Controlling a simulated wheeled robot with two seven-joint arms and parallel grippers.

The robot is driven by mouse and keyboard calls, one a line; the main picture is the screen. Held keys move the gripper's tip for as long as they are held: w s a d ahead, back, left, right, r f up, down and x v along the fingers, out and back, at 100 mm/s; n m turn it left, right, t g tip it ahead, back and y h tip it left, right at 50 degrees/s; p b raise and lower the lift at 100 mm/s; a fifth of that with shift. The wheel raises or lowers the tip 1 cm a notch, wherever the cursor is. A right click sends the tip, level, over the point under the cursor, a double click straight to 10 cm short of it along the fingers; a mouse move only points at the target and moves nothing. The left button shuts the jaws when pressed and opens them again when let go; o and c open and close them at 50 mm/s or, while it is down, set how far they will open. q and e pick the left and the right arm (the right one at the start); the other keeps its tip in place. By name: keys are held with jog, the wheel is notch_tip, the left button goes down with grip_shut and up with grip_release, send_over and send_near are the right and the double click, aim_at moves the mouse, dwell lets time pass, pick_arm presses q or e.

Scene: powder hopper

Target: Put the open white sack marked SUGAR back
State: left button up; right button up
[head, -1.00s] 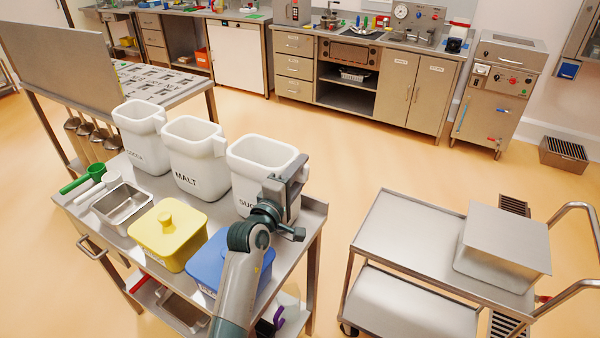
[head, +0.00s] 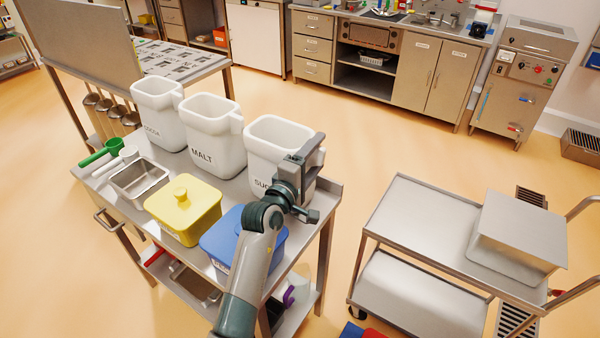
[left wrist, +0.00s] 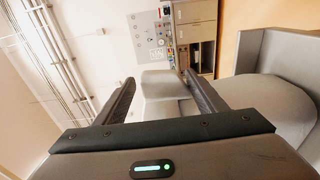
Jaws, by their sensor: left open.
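The open white sack marked SUGAR (head: 268,152) stands upright at the right end of a row on the steel table; my arm covers part of its lettering. My left gripper (head: 310,152) is at its right side, by the handle, in the head view. In the left wrist view the fingers of my left gripper (left wrist: 159,78) are apart, with a pale grey-white part (left wrist: 158,82) between and beyond them. I cannot tell whether they touch it. My right gripper is out of view.
White sacks marked MALT (head: 208,135) and COCOA (head: 158,115) stand to its left. A yellow-lidded tub (head: 183,212), a blue-lidded tub (head: 228,240) and a steel pan (head: 138,180) stand in front. A steel cart (head: 415,225) with a grey box (head: 515,235) is at right.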

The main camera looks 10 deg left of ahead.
pick_arm(q)
jog(key=b+v, duration=0.4)
jog(key=v, duration=1.3)
jog(key=shift+b, duration=0.35)
jog(key=shift+s+a+r, duration=0.1)
jog(key=shift+s, duration=0.1)
